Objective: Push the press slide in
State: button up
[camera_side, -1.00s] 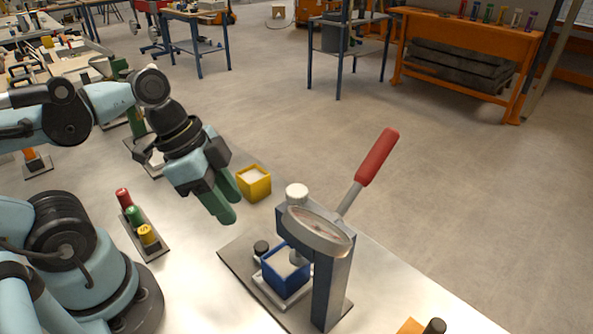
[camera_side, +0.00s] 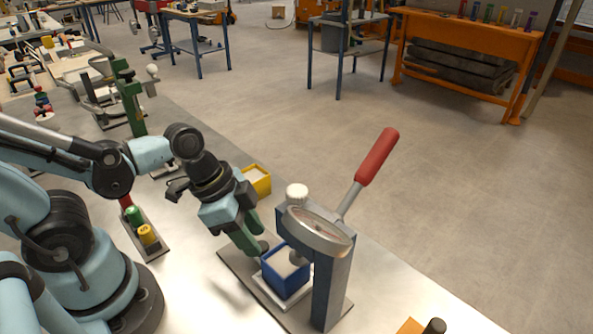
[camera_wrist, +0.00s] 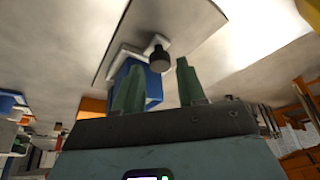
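The press (camera_side: 340,285) stands on a grey base plate (camera_side: 234,262) at the front centre of the bench, its red-handled lever (camera_side: 376,157) raised. Its pale slide (camera_side: 293,300) carries a blue box (camera_side: 283,274) with light filling, beside the press column. The slide's black knob (camera_side: 263,246) is at the end toward my gripper (camera_side: 252,250). My gripper points down close to the knob. In the wrist view, my gripper's green fingers (camera_wrist: 160,70) are apart, with the knob (camera_wrist: 158,60) showing between their tips. I cannot tell whether they touch it. The blue box (camera_wrist: 153,88) is partly hidden behind one finger.
A yellow box (camera_side: 257,182) stands just behind my gripper. A rack (camera_side: 150,247) with red, green and yellow cylinders is to the left. An orange block with a black knob (camera_side: 434,326) is at the lower right.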

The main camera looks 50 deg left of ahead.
jog(key=shift+x, duration=1.05)
grip_shut()
